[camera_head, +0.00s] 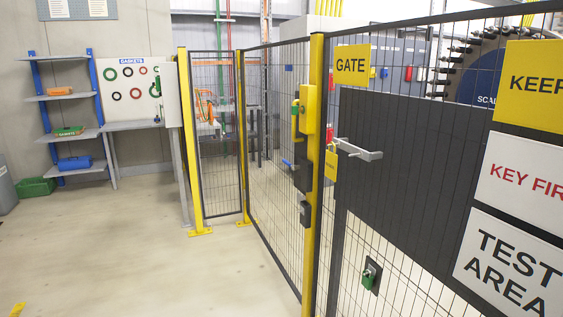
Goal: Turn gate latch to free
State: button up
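The gate (420,170) is a dark mesh panel on the right, under a yellow GATE sign (353,65). It looks shut against a yellow post (316,215). The post carries a yellow box (309,108) and, below it, a dark box (303,176) with a small blue lever (287,163) pointing left. I cannot tell for sure which part is the latch, or its setting. A grey pull handle (358,150) sticks out right of the post, with a yellow tag (330,165) beside it. My gripper is not in view.
A small dark box (305,213) sits lower on the post. A green key-like part (369,274) is on a plate low on the gate. Signs (510,265) cover the gate's right side. Shelves (68,137) and a gasket board (130,88) stand far left.

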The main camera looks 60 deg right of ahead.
aim_at(294, 167)
jog(key=z, duration=0.55)
jog(key=i, duration=1.4)
